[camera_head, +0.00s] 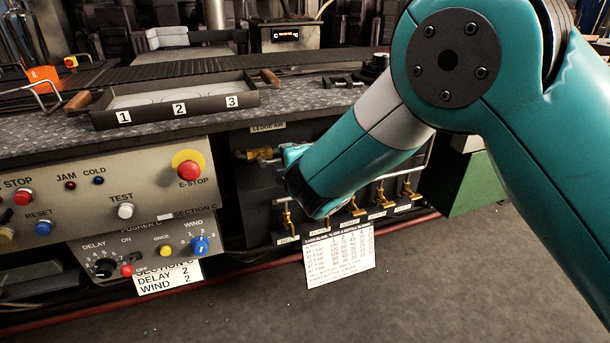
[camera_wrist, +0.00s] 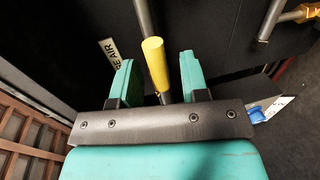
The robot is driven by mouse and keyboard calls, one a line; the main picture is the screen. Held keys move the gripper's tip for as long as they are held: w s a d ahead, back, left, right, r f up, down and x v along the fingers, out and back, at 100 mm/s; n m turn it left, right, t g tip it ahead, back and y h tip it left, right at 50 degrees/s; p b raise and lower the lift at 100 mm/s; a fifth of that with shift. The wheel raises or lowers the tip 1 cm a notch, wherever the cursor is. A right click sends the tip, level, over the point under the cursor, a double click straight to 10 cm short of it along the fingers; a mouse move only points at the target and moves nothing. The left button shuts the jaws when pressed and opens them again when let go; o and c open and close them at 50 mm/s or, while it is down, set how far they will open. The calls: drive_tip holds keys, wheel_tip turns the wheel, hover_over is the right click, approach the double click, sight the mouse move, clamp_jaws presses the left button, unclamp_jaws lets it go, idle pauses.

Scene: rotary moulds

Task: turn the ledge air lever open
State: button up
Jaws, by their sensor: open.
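The ledge air lever shows in the wrist view as a yellow sleeve (camera_wrist: 154,62) on a metal rod. It stands between the two teal fingers of my gripper (camera_wrist: 158,78), with a gap visible on each side. The gripper is open and not closed on it. In the head view my gripper (camera_head: 291,157) is at the dark panel under the ledge air label (camera_head: 268,127), right beside the brass valve fitting (camera_head: 258,153). The lever itself is mostly hidden there by my gripper. The label shows partly in the wrist view (camera_wrist: 108,52).
Several brass valves with yellow handles (camera_head: 287,217) line the panel below, partly behind my arm. A printed chart (camera_head: 339,256) hangs under them. The button panel with the red E-stop (camera_head: 189,168) is left. A numbered tray (camera_head: 172,101) lies on the bench above. Open floor lies in front.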

drive_tip(key=b+v, duration=0.2)
drive_tip(key=v, duration=1.3)
drive_tip(key=shift+r, duration=0.1)
drive_tip(key=s+d+f+m+g+h, duration=0.1)
drive_tip(key=s+d+m+g+h, duration=0.15)
drive_tip(key=d+m, duration=0.4)
drive_tip(key=s+d+m+g+h, duration=0.1)
drive_tip(key=d+m+g+h, duration=0.1)
drive_tip(key=d+m+g, duration=0.35)
drive_tip(key=s+d+r+m+g+y, duration=0.1)
drive_tip(key=s+d+r+m+g, duration=0.15)
drive_tip(key=s, duration=0.65)
drive_tip(key=s+d+r+m+g+y, duration=0.15)
drive_tip(key=s+g, duration=0.25)
drive_tip(key=s, duration=0.4)
wheel_tip(320, 180, up, 25)
drive_tip(key=s+p, duration=0.1)
drive_tip(key=p, duration=2.3)
drive_tip(key=shift+a+p, duration=0.3)
